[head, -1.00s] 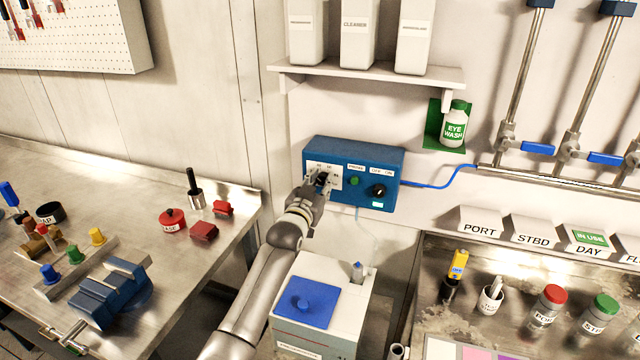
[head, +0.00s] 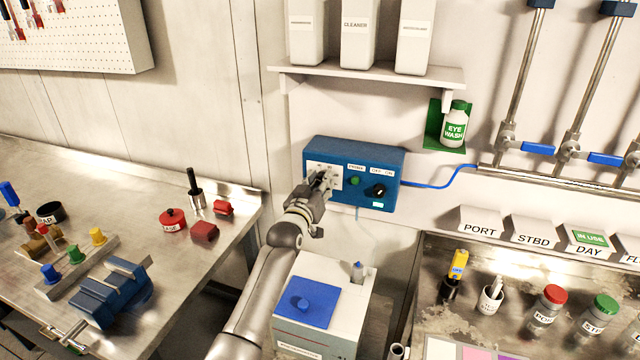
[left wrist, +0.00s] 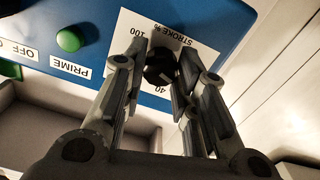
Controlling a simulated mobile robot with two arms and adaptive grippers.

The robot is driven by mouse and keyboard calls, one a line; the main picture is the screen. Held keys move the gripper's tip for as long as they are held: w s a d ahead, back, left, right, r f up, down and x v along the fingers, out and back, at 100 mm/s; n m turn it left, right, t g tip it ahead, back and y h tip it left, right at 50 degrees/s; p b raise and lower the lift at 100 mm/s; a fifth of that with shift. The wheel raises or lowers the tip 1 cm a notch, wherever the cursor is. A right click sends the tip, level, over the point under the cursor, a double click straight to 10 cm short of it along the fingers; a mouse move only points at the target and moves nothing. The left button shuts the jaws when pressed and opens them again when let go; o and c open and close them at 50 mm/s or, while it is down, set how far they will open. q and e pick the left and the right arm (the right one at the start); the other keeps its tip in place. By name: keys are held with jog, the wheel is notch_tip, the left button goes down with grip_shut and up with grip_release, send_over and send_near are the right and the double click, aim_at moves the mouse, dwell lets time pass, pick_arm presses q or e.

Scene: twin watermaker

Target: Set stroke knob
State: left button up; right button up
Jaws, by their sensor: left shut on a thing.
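The blue control box (head: 345,203) hangs on the wall and bears a white STROKE % scale plate (left wrist: 190,48). The black stroke knob (left wrist: 158,66) sits on that plate, between the fingers of my left gripper (left wrist: 160,82) in the left wrist view. My left gripper (head: 322,181) is shut on the knob. The scale marks 100 and 40 can be read beside it. The fingers hide the knob in the head view, and its pointer cannot be made out.
A green PRIME button (head: 354,181) and a black OFF/ON switch (head: 378,190) sit right of the knob. A white shelf (head: 375,78) with bottles is above. A white unit with a blue lid (head: 308,304) stands below. A steel bench (head: 130,190) is at left.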

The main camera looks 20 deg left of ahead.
pick_arm(q)
jog(key=shift+f, duration=0.1)
jog(key=o, duration=0.9)
jog(key=shift+o, duration=0.7)
jog(key=s, duration=1.2)
jog(key=shift+a, duration=0.25)
